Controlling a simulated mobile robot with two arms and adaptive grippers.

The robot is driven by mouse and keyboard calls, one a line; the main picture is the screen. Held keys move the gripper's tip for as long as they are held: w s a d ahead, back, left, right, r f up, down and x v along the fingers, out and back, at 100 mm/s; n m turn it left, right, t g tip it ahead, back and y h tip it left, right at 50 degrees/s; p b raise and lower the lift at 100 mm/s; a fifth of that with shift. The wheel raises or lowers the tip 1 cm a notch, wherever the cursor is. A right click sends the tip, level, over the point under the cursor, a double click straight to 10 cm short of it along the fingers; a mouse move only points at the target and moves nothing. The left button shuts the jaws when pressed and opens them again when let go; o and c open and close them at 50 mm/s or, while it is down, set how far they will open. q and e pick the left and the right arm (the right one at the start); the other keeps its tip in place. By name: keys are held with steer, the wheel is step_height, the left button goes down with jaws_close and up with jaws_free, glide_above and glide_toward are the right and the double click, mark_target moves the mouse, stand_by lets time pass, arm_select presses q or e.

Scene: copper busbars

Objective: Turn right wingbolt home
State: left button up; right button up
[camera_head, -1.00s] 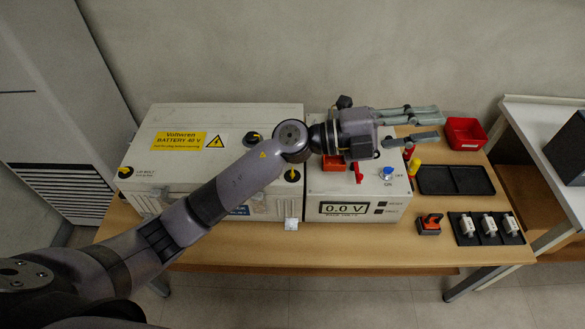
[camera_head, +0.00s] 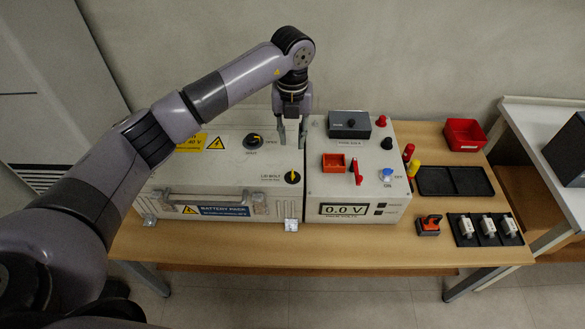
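The battery box (camera_head: 225,168) is a white lidded case with yellow and blue labels. Its right wingbolt (camera_head: 292,177) is a black round knob with a yellow mark, beside a "lid bolt" label at the lid's front right corner. My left gripper (camera_head: 292,141) points down over the box's back right edge, behind the right wingbolt and apart from it. Its two fingers are spread with nothing between them. My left arm covers the left end of the box, where the other wingbolt is hidden. My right gripper is not in view.
Another black knob (camera_head: 253,141) marked "open" sits on the lid. The tester box (camera_head: 328,195) at right has a 0.0 V display, a red lever and a grey fuse block (camera_head: 349,124). A red bin (camera_head: 464,134) and black trays (camera_head: 455,181) lie further right. The table front is clear.

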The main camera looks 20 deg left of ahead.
mark_target(292, 174)
arm_select(q)
step_height(292, 174, down, 12)
steer(key=shift+d+f+p, duration=0.1)
steer(key=shift+p, duration=0.95)
steer(key=shift+f, duration=0.75)
jaws_close()
